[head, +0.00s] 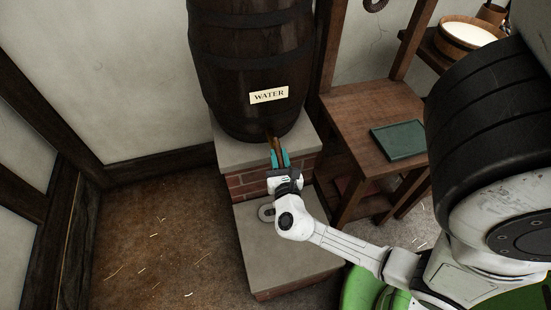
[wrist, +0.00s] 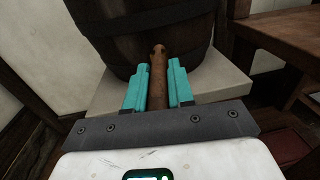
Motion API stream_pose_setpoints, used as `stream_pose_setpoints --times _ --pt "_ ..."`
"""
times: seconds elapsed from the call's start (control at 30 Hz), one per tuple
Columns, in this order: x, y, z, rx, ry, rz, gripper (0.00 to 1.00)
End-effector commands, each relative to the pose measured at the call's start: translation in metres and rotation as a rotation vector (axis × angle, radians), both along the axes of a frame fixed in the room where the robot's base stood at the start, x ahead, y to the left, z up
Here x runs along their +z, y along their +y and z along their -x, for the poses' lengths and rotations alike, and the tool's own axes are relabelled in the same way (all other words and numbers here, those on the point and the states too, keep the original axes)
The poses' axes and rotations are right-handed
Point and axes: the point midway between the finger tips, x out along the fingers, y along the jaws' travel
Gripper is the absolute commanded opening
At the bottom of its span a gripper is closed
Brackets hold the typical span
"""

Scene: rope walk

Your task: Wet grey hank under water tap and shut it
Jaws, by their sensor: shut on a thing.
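The dark barrel (head: 255,60) labelled WATER stands on a stone-topped brick base. Its brown wooden water tap (head: 271,141) sticks out low at the front. It also shows in the wrist view (wrist: 158,75), between the teal fingers. My gripper (head: 279,156) is shut on the tap. A grey looped thing, seemingly the grey hank (head: 265,212), lies on the lower stone slab below, partly hidden behind my wrist. I cannot make out any running water or whether the hank is wet.
The lower stone slab (head: 253,237) juts out in front of the barrel's base. A wooden table (head: 352,128) with a dark green tray (head: 399,139) stands close on the right. A wooden tub (head: 468,36) with pale contents sits at the upper right. The floor on the left is free, with scattered straw.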

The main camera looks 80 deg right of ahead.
Motion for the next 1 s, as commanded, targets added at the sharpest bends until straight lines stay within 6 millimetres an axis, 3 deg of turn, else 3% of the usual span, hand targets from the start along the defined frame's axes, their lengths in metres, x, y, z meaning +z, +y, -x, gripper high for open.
stream_pose_setpoints --times 0.33,0.9,0.93,1.0 --pt "-0.0017 -0.0027 0.0062 0.160 0.002 0.003 0.00" --pt "-0.0004 -0.0036 0.0074 0.189 0.000 0.001 0.00" --pt "-0.0004 -0.0036 0.0074 0.189 0.001 0.000 0.25" --pt "-0.0004 -0.0036 0.0074 0.189 0.001 0.000 0.31"
